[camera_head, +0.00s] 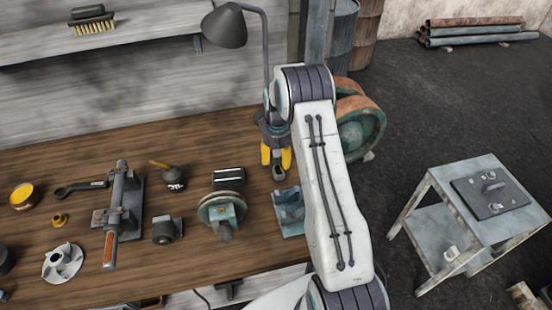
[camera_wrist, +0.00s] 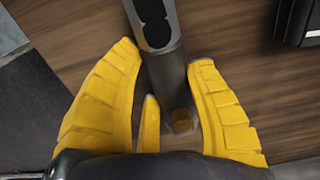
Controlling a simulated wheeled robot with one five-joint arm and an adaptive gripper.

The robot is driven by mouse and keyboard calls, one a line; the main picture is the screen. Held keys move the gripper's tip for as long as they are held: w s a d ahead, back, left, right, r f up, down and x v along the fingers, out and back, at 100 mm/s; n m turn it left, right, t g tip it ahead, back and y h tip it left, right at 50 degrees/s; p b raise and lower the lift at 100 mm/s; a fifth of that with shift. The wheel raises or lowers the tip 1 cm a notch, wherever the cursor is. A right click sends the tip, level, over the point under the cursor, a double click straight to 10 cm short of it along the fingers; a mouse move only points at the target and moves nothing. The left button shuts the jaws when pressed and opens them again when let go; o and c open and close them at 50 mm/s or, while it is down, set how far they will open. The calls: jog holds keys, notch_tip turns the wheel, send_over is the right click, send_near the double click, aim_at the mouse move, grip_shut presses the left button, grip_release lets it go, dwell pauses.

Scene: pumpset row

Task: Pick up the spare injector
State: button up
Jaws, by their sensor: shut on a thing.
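My gripper (camera_head: 276,157), with yellow fingers, is over the right part of the wooden workbench (camera_head: 150,215). In the wrist view my gripper (camera_wrist: 165,115) is shut on a dark grey metal cylinder, which I take to be the spare injector (camera_wrist: 168,75). Its upper end has a dark slot-shaped opening, and a small brass-coloured part shows low between the fingers. In the head view the injector's grey end (camera_head: 279,173) shows just below the fingertips; the rest is hidden by my gripper. I cannot tell whether it is clear of the bench top.
A blue-grey metal block (camera_head: 290,212) lies close in front, with a black box (camera_head: 229,177) to the left. A round pump part (camera_head: 222,212) and a clamp-like tool (camera_head: 120,200) stand further left. A lamp (camera_head: 225,27) rises behind. A metal side table (camera_head: 480,215) stands right.

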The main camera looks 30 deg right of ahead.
jog(key=r+b, duration=0.1)
jog(key=r, duration=0.3)
jog(key=shift+d+r+b, duration=0.1)
jog(key=shift+d+b, duration=0.1)
jog(key=shift+b, duration=0.1)
jog(key=s+d+r+b, duration=0.2)
jog(key=s+d+r, duration=0.4)
jog(key=s+d, duration=0.2)
jog(key=shift+r, duration=0.35)
jog(key=shift+d, duration=0.1)
jog(key=w+a+f, duration=0.2)
jog(key=w+a+f+p, duration=0.1)
jog(key=w+a+f, duration=0.1)
jog(key=w+a, duration=0.1)
jog(key=w+a+f+p, duration=0.1)
jog(key=w+a+f, duration=0.2)
jog(key=shift+a, duration=0.25)
jog(key=shift+f+p, duration=0.75)
jog(key=shift+f, duration=1.05)
jog(key=shift+f, duration=0.2)
jog(key=o, duration=1.2)
jog(key=shift+c, duration=0.2)
